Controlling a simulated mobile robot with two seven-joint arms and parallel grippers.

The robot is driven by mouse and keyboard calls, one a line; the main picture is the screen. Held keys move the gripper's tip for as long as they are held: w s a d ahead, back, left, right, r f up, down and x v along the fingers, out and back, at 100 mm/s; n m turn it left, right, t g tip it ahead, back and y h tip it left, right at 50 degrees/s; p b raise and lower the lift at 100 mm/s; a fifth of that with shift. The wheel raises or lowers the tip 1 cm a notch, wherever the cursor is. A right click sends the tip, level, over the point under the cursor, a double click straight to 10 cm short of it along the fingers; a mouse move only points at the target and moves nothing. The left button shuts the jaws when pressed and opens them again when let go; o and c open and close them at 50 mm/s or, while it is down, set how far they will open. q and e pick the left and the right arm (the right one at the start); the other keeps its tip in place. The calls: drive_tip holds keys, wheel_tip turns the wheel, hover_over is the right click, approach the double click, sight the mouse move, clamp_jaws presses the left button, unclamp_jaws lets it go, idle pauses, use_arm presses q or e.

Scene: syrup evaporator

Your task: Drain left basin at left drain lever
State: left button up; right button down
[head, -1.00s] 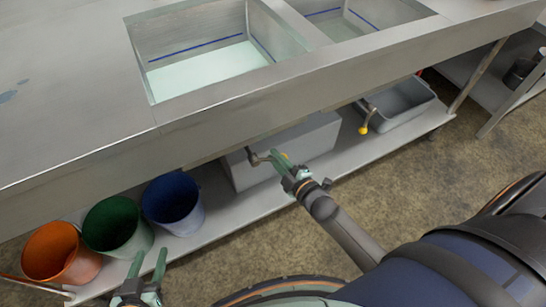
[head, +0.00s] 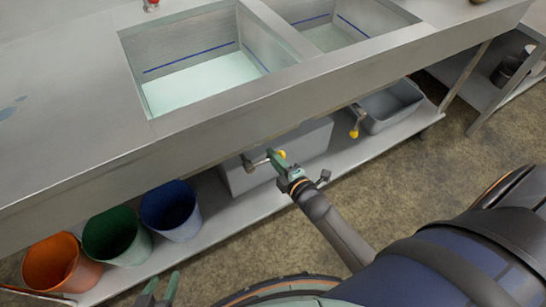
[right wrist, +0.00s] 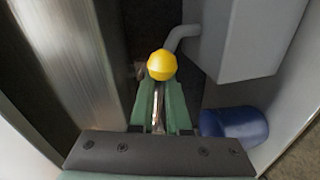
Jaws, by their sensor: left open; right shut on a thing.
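The left basin (head: 200,80) is set in the steel counter and holds pale liquid below a blue line on its wall. The left drain lever (head: 257,164) sticks out under the counter below this basin. My right gripper (head: 278,158) is shut on the lever near its yellow knob. In the right wrist view the yellow knob (right wrist: 162,65) sits at the tips of the green fingers (right wrist: 160,95). My left gripper (head: 160,290) is open and empty at the bottom edge, near the buckets.
A second basin (head: 335,32) and a second yellow-knobbed lever (head: 355,128) are to the right. On the lower shelf (head: 225,225) stand orange (head: 60,265), green (head: 115,236) and blue (head: 171,209) buckets, a grey box (head: 310,142) and a grey tub (head: 395,105).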

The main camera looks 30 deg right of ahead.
drive_tip(key=shift+d+f, duration=0.1)
drive_tip(key=shift+d, duration=0.25)
drive_tip(key=c, duration=1)
unclamp_jaws()
drive_tip(key=shift+o, duration=0.6)
drive_tip(key=shift+a, duration=0.1)
drive_tip(key=a+p+v, duration=0.1)
drive_tip(key=p+v, duration=0.1)
drive_tip(key=v, duration=1)
drive_tip(key=shift+s+d, duration=0.25)
drive_tip(key=shift+d, duration=0.15)
